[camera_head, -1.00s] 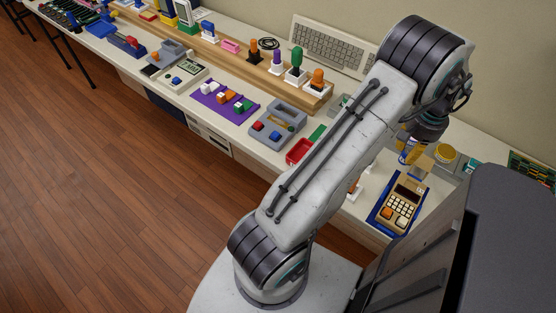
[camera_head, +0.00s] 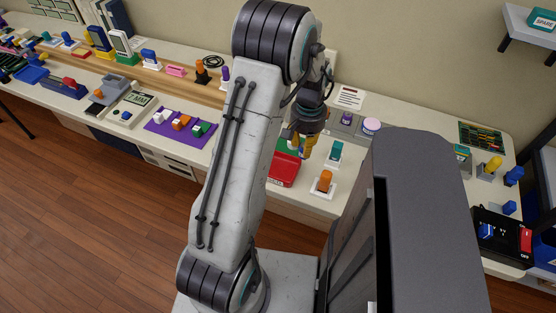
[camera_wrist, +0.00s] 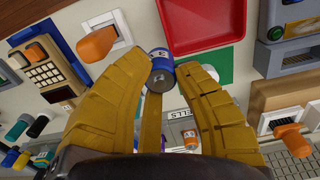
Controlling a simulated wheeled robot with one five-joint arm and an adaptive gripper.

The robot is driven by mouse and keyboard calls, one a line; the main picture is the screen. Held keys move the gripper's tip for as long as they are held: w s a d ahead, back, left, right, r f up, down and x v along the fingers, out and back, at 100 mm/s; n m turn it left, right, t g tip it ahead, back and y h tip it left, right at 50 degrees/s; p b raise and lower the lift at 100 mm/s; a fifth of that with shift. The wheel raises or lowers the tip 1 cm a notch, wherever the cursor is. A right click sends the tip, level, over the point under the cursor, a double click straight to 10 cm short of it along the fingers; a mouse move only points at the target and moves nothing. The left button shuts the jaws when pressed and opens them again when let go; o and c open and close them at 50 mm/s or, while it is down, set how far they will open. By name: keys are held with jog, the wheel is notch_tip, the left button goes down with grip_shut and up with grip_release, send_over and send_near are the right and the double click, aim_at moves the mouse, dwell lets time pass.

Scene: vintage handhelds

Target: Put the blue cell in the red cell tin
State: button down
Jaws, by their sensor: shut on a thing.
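My gripper (camera_head: 303,145) is above the bench, close to the far side of the red cell tin (camera_head: 283,172). In the wrist view its yellow fingers (camera_wrist: 163,78) are shut on the blue cell (camera_wrist: 160,60), a small cylinder with a pale label. The cell overlaps the near left corner of the red tin (camera_wrist: 203,47) in that view; its height above the tin I cannot tell. The tin is an open, shallow red tray, and the part of its floor in view looks bare. In the head view the cell is mostly hidden by the gripper.
An orange-topped piece (camera_head: 325,178) on a white base and a teal piece (camera_head: 335,150) stand right of the tin. A calculator (camera_wrist: 48,74) shows in the wrist view. A green mat (camera_wrist: 217,65) lies by the tin.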

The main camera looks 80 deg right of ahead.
jog(key=w+f, duration=0.1)
jog(key=w, duration=0.1)
jog(key=w+f, duration=0.3)
jog(key=w, duration=0.2)
jog(key=shift+w+f+p, duration=0.1)
jog(key=shift+f+p, duration=0.05)
jog(key=shift+p, duration=0.2)
jog(key=shift+f, duration=2)
jog(key=shift+f, duration=0.2)
jog(key=c, duration=1.1)
grip_release()
jog(key=shift+r, duration=0.15)
notch_tip(320, 180, up, 12)
jog(key=shift+r, duration=0.1)
